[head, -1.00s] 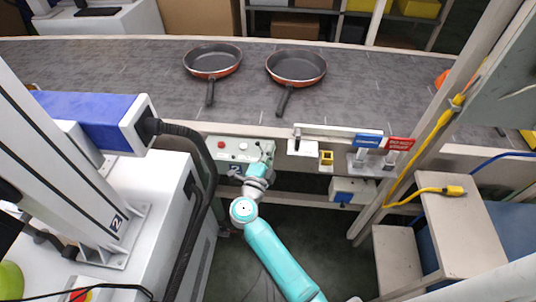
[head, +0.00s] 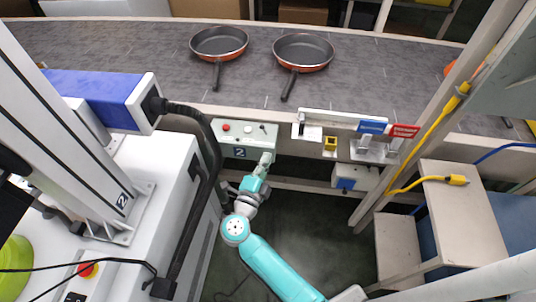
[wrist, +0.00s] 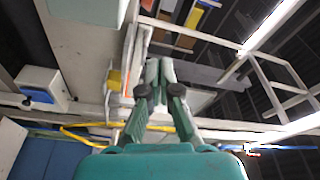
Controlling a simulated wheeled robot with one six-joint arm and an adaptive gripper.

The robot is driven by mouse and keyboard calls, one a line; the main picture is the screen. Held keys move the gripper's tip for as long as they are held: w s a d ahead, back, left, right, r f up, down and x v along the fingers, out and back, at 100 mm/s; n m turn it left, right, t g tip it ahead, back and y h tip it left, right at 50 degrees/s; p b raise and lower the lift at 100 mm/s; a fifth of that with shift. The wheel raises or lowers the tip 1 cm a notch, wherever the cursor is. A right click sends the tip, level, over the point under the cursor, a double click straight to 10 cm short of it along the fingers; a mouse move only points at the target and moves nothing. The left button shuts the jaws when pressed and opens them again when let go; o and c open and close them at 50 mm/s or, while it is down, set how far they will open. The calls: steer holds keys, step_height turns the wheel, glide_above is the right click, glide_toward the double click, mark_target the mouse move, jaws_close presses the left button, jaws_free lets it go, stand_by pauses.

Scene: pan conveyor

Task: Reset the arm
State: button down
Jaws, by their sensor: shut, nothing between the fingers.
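In the head view my teal arm reaches up from the bottom edge and bends at a round joint. The fingers are too small to make out clearly there. In the wrist view my gripper (wrist: 160,72) has its teal fingers together at the tips, with nothing between them. No object is held.
Two orange-rimmed black pans (head: 219,42) (head: 303,52) lie on the grey conveyor (head: 130,52). A white machine with a blue box (head: 95,97) and black hose stands left. A post, yellow cable (head: 424,139) and beige steps (head: 452,205) are right. Dark floor is open between.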

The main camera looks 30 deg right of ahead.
stand_by(0.5)
steer(key=s+a+r+n+t+y, duration=0.1)
steer(key=s+r+n+y, duration=0.1)
steer(key=s+n+y, duration=0.5)
steer(key=s+a+r+n+t+y, duration=0.1)
steer(key=s+n+y, duration=0.6)
steer(key=s+n, duration=1)
steer(key=shift+s+a+f+v, duration=0.6)
steer(key=shift+f+v, duration=1.05)
steer(key=shift+v, duration=6.4)
steer(key=shift+w+a, duration=0.1)
